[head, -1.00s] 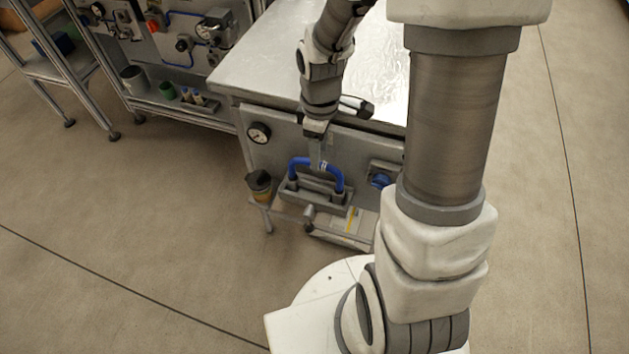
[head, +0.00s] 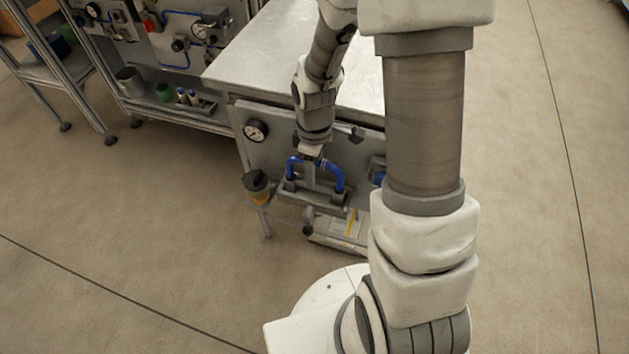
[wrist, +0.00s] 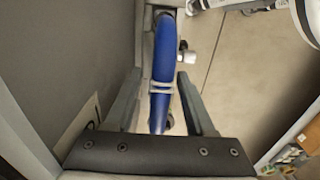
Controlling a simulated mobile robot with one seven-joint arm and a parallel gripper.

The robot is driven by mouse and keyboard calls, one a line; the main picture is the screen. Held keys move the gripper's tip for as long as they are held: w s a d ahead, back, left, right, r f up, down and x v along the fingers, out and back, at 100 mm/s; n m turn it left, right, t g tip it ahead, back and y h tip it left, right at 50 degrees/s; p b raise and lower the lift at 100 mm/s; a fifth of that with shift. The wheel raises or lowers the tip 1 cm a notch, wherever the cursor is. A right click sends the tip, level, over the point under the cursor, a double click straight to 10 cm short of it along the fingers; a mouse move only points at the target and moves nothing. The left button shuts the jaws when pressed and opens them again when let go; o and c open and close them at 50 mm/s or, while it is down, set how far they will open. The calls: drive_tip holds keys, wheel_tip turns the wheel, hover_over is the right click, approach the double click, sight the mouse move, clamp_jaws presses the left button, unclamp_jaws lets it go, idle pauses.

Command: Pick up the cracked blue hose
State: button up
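The blue hose (head: 335,175) arches up from a grey fixture (head: 312,198) on the front of the metal workbench. My gripper (head: 310,176) is at the top of the arch and hides its middle in the head view. In the wrist view the hose (wrist: 162,60) runs lengthwise between my two open fingers (wrist: 160,85), with a gap on each side. I cannot make out a crack.
The workbench (head: 290,60) has a bare top and a pressure gauge (head: 256,131) on its front panel. A dark cup (head: 256,182) stands left of the fixture. A shelf rack with small parts stands at the back left. Open floor lies in front.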

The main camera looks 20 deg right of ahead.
clamp_jaws()
drive_tip(key=shift+r, duration=0.1)
